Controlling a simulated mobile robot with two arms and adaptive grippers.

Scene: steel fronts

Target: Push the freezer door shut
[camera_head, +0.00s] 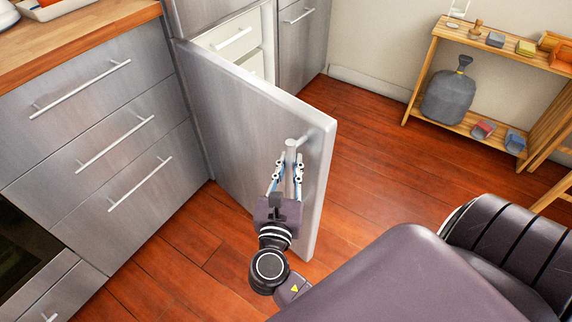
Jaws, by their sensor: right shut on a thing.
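The freezer door (235,110) is a steel panel that stands open, swung out from the cabinet front. Its bar handle (291,149) is on the outer face near the free edge. My right gripper (288,168) is at the handle, with its fingers on either side of the bar and shut on it. Behind the door, part of the freezer's white drawers (236,40) shows; the rest of the inside is hidden by the door. My left gripper is not in view.
Steel drawers (100,120) under a wooden counter (80,38) stand to the left of the door. A wooden shelf (468,127) with a grey bag-like container (448,97) stands at the right wall. The wooden floor (365,145) between is clear.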

